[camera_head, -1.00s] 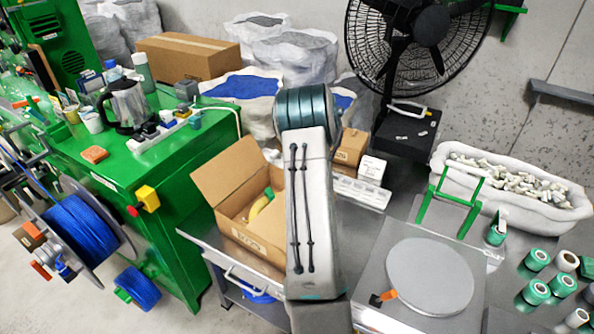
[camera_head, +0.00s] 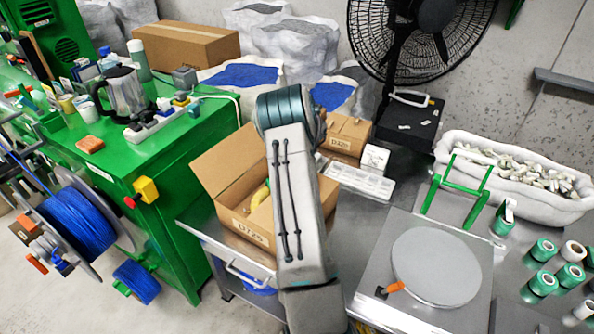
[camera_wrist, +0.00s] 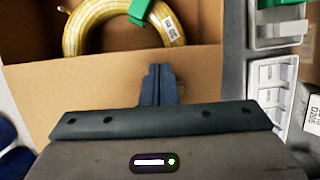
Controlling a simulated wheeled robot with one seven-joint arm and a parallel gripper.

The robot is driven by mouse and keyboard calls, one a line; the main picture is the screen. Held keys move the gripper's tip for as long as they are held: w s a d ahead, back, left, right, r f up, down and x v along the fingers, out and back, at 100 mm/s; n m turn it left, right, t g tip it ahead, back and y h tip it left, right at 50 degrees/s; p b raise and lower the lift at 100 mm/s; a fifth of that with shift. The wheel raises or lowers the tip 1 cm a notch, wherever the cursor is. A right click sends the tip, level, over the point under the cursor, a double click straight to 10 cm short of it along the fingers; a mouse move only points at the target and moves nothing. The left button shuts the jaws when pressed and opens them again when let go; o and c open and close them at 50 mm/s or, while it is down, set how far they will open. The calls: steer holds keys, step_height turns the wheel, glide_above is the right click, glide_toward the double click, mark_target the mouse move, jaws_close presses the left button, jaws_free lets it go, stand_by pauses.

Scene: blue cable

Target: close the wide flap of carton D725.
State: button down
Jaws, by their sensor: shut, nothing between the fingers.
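Carton D725 (camera_head: 238,225) stands open on the metal table, its label on the front wall. A broad cardboard flap (camera_head: 222,160) stands up and leans outward at its left back side. A yellow coil (camera_wrist: 85,30) with a white tag and a green piece lies inside; part of it shows in the head view. My arm covers the carton's right side in the head view and hides my gripper there. In the wrist view my gripper (camera_wrist: 160,85) is shut and empty, over a cardboard panel (camera_wrist: 95,85) of the carton; I cannot tell if they touch.
A white compartment tray (camera_head: 358,182) and a small closed carton (camera_head: 345,135) stand right of my arm. A scale with a round plate (camera_head: 436,265) is farther right. The green bench (camera_head: 175,160) stands left of the table. A fan stands behind.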

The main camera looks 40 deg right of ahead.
steer(key=shift+r, duration=0.1)
stand_by(0.4)
steer(key=shift+r+p, duration=0.75)
steer(key=shift+r, duration=0.25)
steer(key=w+a+r, duration=0.2)
steer(key=w+r, duration=0.4)
steer(key=r, duration=0.4)
steer(key=shift+w+r, duration=0.2)
steer(key=shift+w, duration=0.15)
steer(key=shift+a, duration=0.1)
